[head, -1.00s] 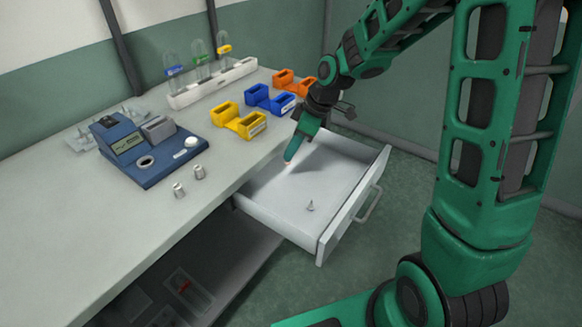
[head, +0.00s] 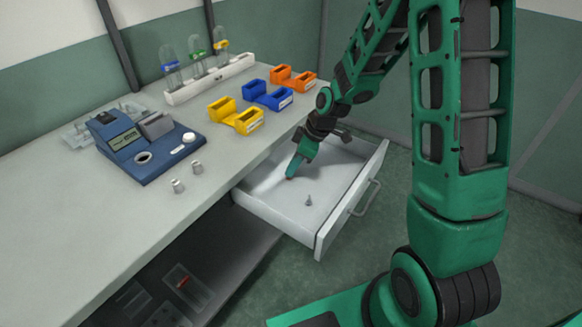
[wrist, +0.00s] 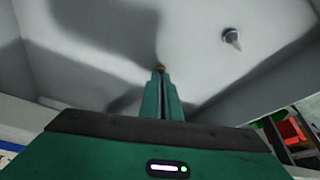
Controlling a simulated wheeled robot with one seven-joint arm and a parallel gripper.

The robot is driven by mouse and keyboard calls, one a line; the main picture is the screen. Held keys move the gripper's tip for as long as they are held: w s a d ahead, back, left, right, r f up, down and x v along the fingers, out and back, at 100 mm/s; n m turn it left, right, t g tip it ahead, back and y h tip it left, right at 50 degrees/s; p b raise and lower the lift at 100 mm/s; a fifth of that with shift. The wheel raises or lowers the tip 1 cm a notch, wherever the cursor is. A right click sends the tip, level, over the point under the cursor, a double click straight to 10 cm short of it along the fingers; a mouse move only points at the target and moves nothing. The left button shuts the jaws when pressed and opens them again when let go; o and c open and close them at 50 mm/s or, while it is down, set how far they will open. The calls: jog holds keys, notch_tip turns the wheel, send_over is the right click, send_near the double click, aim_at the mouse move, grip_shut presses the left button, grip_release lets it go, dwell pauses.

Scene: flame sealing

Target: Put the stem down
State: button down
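My gripper (head: 290,176) points down into the open drawer (head: 329,241), low over its floor and left of the middle. In the wrist view my gripper's fingers (wrist: 160,72) are close together. A tiny brownish bit (wrist: 159,68) shows at their tips and looks like the end of the stem, though it is too small to make out well. Most of it is hidden by the fingers. A small grey pointed piece (head: 308,200) is on the drawer floor, right of and nearer than my gripper. It also shows in the wrist view (wrist: 231,38), apart from the fingers.
The bench top carries a blue device (head: 150,148), two small vials (head: 178,186), yellow (head: 235,118), blue (head: 268,97) and orange (head: 293,80) holders, and a white rack (head: 210,80) with glass tubes. The drawer walls surround my gripper. Its floor has free room around the grey piece.

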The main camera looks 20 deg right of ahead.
jog(key=c, duration=2)
grip_release()
jog(key=v, duration=1.2)
jog(key=shift+r, duration=0.1)
jog(key=s+d+r+m+g+h, duration=0.1)
jog(key=s+d+m, duration=0.3)
jog(key=s, duration=0.5)
jog(key=s+d+r+m+h, duration=0.1)
jog(key=s+d+r+m, duration=0.2)
jog(key=s+d+m, duration=0.2)
jog(key=s+d+r+m+g+h, duration=0.1)
jog(key=s+d+r+m, duration=0.1)
jog(key=s+d+m, duration=0.3)
jog(key=shift+s+r+m+g+h, duration=0.15)
jog(key=shift+s+m, duration=0.5)
jog(key=shift+s, duration=1)
jog(key=shift+s+r+m+g+h, duration=0.1)
jog(key=shift+s+m, duration=0.6)
jog(key=shift+s, duration=0.95)
jog(key=shift+s+r+m+g+h, duration=0.15)
jog(key=shift+s+m, duration=0.5)
jog(key=shift+s, duration=1)
jog(key=shift+f, duration=0.1)
